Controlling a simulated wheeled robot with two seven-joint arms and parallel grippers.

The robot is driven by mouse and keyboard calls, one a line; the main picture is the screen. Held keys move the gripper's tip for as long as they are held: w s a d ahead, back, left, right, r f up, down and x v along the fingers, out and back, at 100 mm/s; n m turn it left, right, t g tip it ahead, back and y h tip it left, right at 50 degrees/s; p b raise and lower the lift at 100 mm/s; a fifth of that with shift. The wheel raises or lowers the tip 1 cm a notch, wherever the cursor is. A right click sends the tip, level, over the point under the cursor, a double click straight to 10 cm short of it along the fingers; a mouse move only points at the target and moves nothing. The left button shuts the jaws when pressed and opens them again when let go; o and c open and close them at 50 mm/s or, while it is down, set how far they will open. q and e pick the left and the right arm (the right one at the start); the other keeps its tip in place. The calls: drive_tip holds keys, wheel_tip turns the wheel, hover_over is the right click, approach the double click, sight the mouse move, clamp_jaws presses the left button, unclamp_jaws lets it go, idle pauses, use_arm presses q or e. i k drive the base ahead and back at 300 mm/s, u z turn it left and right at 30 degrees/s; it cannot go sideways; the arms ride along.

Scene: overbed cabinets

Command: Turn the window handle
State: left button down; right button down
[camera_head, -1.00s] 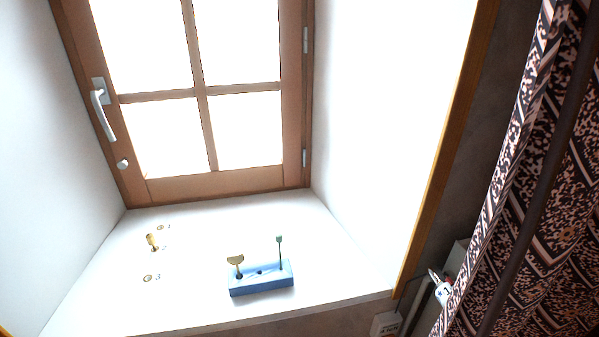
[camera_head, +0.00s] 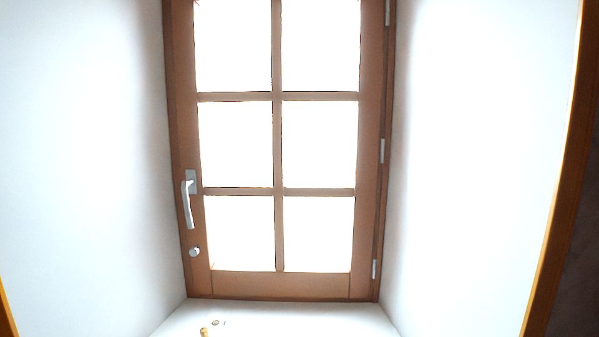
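The window handle (camera_head: 188,203) is a silver lever on the left side of the brown wooden window frame (camera_head: 178,110). It hangs down from its mounting plate, nearly vertical. A small round silver knob (camera_head: 195,252) sits just below it on the same frame. The window looks closed, with several bright white panes. Neither of my grippers shows in the head view, so nothing of mine is seen touching the handle.
The window sits in a deep recess between a left white wall (camera_head: 85,150) and a right white wall (camera_head: 475,150). Hinges (camera_head: 382,151) are on the frame's right side. A small brass-coloured object (camera_head: 204,332) stands on the white sill (camera_head: 290,320) at the bottom edge.

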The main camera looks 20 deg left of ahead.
sight(190, 182)
drive_tip(key=u, duration=3.2)
drive_tip(key=i, duration=0.65)
drive_tip(key=z, duration=2.5)
